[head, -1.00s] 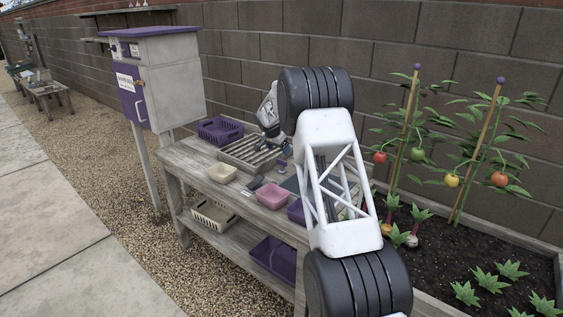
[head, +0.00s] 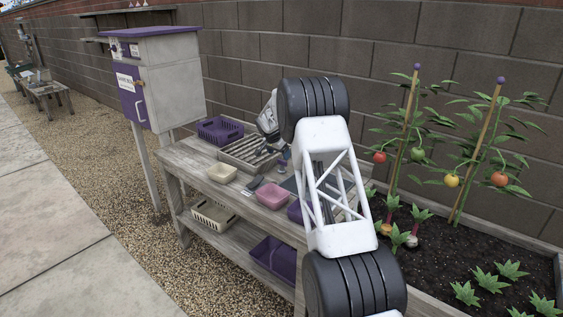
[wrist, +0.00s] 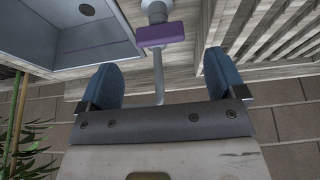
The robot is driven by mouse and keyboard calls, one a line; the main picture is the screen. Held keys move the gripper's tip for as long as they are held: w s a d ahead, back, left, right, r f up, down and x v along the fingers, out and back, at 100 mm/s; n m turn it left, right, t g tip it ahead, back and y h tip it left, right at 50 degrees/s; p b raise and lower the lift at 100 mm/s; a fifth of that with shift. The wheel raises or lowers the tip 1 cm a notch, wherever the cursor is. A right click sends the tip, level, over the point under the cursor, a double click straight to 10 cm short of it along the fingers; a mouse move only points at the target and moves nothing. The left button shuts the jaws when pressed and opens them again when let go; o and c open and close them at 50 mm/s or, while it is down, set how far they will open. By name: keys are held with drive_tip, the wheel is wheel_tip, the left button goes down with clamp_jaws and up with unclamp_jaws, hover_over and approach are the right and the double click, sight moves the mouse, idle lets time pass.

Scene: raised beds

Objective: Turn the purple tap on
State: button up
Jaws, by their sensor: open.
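The purple tap shows in the wrist view as a purple block-shaped handle (wrist: 160,34) on a grey post, with a thin grey pipe running down from it. My gripper (wrist: 162,78) is open, with its two blue fingers wide apart and nothing between them but the thin pipe in line of sight. The handle appears beyond the fingertips, roughly centred between them; I see no contact. In the head view my gripper (head: 281,150) is low over the bench, and my arm and hand largely hide the tap there.
A grey basin (wrist: 92,45) lies beside the tap, and a slatted rack (head: 242,150) is on its other side. The wooden bench (head: 205,186) also holds a purple basket (head: 220,131), a cream tub (head: 222,173) and a pink tub (head: 271,195). A block wall stands close behind.

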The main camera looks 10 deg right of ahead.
sight(281, 160)
drive_tip(key=shift+x, duration=2.9)
drive_tip(key=shift+c, duration=0.3)
drive_tip(key=c, duration=0.9)
drive_tip(key=shift+o, duration=0.2)
